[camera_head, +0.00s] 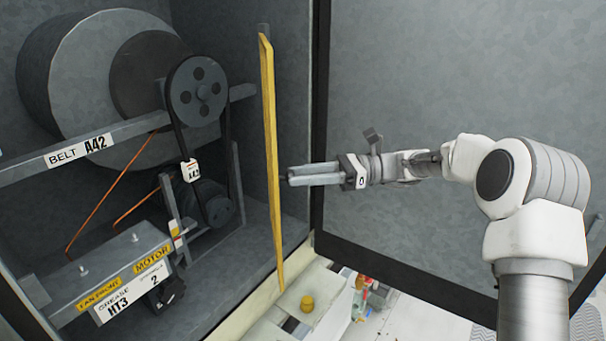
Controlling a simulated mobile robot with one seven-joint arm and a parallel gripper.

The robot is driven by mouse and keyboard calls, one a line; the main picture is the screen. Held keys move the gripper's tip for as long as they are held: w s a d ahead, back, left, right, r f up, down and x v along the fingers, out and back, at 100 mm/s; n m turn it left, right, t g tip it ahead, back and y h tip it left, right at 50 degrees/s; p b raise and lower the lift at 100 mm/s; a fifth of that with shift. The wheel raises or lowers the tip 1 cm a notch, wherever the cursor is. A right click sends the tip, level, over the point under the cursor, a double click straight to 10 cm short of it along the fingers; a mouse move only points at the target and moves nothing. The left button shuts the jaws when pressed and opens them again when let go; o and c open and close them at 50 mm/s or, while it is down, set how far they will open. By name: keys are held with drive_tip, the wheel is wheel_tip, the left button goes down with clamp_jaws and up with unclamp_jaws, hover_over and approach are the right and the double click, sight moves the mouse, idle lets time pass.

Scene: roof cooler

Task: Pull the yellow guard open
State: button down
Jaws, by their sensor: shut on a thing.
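The yellow guard (271,140) is a tall, narrow panel seen almost edge-on. It stands upright at the right side of the cooler's opening, and the belt and pulleys to its left are uncovered in this view. My gripper (289,176) reaches in from the right at about the guard's mid-height. Its fingers point left and are shut at the guard's right edge. The exact point of contact is too small to make out.
The black belt runs over an upper pulley (196,90) and a lower pulley (219,210). A motor box (100,275) sits at lower left. A large grey door panel (430,70) stands behind my arm. A small yellow knob-like object (307,303) is below the guard.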

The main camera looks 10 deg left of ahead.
drive_tip(key=c, duration=0.6)
unclamp_jaws()
drive_tip(key=d+r, duration=0.3)
drive_tip(key=d, duration=0.1)
drive_tip(key=d+r, duration=0.3)
drive_tip(key=r, duration=0.1)
drive_tip(key=d+r+b, duration=0.1)
drive_tip(key=d+r, duration=0.3)
drive_tip(key=shift+s+d, duration=0.35)
